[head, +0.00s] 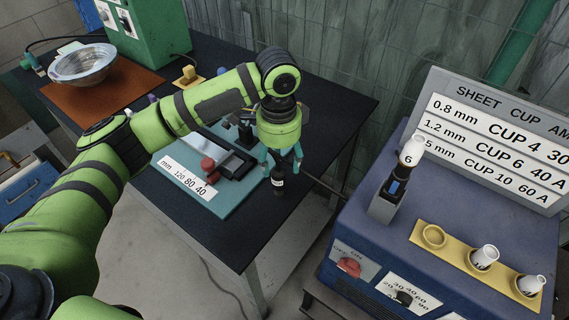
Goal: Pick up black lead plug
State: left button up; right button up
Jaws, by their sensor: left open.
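A small dark plug-like piece with a pale band (279,185), which looks like the black lead plug, shows at my left gripper near the dark table's right edge. My left gripper (281,168) points down with its teal fingers apart, one on each side of the top of this piece. I cannot tell whether the fingers touch it, or whether it stands on the table. My right gripper is not in view.
A teal fixture (207,196) with a millimetre scale and red knob lies beside the gripper. A metal bowl (83,62) and a green box (150,30) stand farther back. Across a gap, a blue machine (440,215) carries white cups and a sign (500,130).

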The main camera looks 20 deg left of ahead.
aim_at(277, 171)
pick_arm(q)
jog(key=shift+w+f, duration=0.15)
jog(key=shift+f, duration=0.7)
jog(key=shift+s+a+f+p, duration=0.15)
jog(key=shift+s+f+p, duration=0.5)
jog(key=shift+f+p, duration=0.15)
notch_tip(277, 171, down, 3)
jog(key=shift+w+r, duration=0.1)
jog(key=shift+r, duration=0.05)
jog(key=shift+w+f, duration=0.1)
jog(key=shift+f, duration=0.25)
jog(key=shift+c, duration=0.8)
grip_shut()
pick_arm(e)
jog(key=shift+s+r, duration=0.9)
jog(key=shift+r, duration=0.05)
